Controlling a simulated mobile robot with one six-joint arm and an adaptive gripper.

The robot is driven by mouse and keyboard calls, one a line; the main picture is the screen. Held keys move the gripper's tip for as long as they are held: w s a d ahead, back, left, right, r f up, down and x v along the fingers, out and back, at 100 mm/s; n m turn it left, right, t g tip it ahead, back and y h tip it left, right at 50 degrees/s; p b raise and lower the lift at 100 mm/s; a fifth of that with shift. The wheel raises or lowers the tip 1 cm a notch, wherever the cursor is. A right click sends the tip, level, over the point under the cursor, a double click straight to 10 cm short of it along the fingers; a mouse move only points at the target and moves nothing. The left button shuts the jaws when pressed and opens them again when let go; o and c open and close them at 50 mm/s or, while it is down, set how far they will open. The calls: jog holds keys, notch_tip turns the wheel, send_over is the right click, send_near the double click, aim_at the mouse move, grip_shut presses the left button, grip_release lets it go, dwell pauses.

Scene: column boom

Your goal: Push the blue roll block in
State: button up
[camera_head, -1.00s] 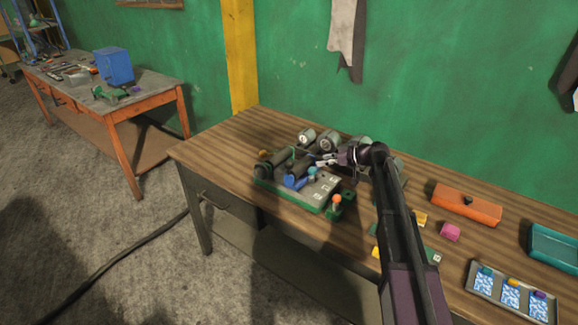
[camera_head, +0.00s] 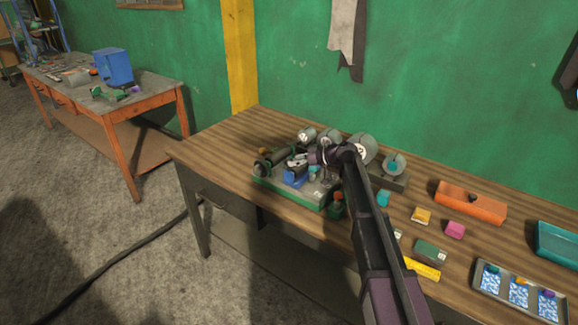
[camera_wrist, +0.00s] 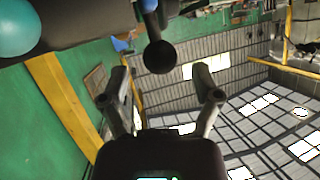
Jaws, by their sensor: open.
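The blue roll block (camera_head: 295,178) sits on the front part of the grey and green machine (camera_head: 318,196) on the wooden bench. A small blue patch (camera_wrist: 122,43) shows in the wrist view; I cannot tell whether it is the same block.
A dark ball knob (camera_wrist: 160,57) and a teal ball (camera_wrist: 17,28) are close in the wrist view. Grey cylinders (camera_head: 363,147) stand behind the machine.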

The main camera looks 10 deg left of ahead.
jog(key=shift+b+x, duration=0.35)
jog(key=shift+x, duration=1.1)
